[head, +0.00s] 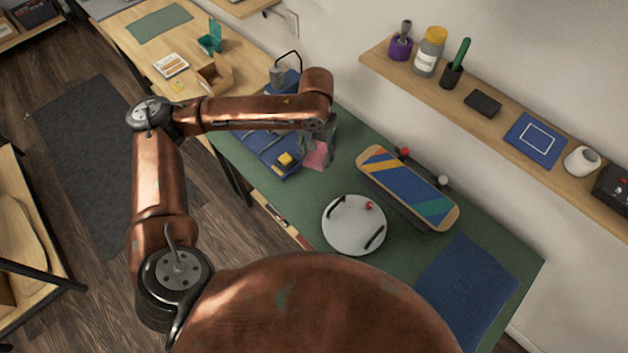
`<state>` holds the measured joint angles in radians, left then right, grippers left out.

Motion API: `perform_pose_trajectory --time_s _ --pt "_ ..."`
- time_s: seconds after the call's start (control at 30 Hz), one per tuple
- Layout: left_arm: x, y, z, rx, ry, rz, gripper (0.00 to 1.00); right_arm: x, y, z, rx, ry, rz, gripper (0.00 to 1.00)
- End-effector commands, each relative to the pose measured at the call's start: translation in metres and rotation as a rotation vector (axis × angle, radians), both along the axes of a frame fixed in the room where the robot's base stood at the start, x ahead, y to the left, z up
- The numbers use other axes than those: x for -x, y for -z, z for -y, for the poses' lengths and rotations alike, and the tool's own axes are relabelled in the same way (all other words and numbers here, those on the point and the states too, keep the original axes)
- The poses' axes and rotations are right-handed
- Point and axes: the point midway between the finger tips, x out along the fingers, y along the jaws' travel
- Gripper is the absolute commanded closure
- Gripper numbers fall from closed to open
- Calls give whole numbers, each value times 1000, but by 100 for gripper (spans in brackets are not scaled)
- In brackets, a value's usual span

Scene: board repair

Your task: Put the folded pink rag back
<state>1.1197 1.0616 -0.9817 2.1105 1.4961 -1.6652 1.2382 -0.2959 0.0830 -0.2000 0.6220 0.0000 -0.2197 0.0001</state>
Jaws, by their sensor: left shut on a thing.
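The pink rag (315,157) shows just below the fingers of my left gripper (318,150), at the right edge of a blue mat or tray (259,149) on the green-topped bench. My left gripper points down and is shut on the rag; its fingers hide part of it. I cannot tell whether the rag touches the surface below. My right gripper is not in view.
A yellow block (285,160) lies close left of the rag. A striped skateboard deck (407,188) and a round white tray (353,225) are to the right. A dark blue mat (468,284) lies bare at the near right. A wall shelf (500,128) holds several items.

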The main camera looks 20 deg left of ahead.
Motion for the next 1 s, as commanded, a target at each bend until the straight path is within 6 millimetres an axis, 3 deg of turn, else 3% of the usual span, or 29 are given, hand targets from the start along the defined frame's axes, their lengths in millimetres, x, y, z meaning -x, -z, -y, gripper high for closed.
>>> perform_pose_trajectory --time_s 0.33,0.6,0.8,1.0 --pt "25 67 11 22 83 6 73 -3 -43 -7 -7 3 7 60" --pt "70 120 1 29 58 10 73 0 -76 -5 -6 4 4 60" --pt "103 144 -14 13 13 1 73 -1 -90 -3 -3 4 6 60" --pt "112 154 -24 -1 -8 -3 73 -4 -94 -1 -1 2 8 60"
